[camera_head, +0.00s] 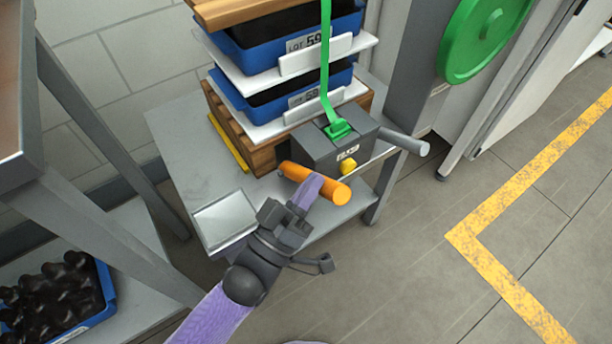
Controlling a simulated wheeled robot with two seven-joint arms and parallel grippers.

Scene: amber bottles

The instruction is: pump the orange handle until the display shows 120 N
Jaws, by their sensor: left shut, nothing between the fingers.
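The orange handle (332,190) is a thick cylinder sticking out in front of a grey box (316,152) on the metal table. A small white panel (347,153) on the box front carries markings too small to read; I cannot tell if it is the display. My left gripper (312,186) is shut with nothing between its purple fingers. Its fingertips overlap the middle of the orange handle in the picture; I cannot tell whether they touch it. My right gripper is not in view.
A green strap (326,62) runs from the box up past stacked blue trays (339,78). A yellow knob (348,168) and a grey lever (404,141) stick out of the box. A blue crate (104,287) of dark items sits lower left. The floor at right is clear.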

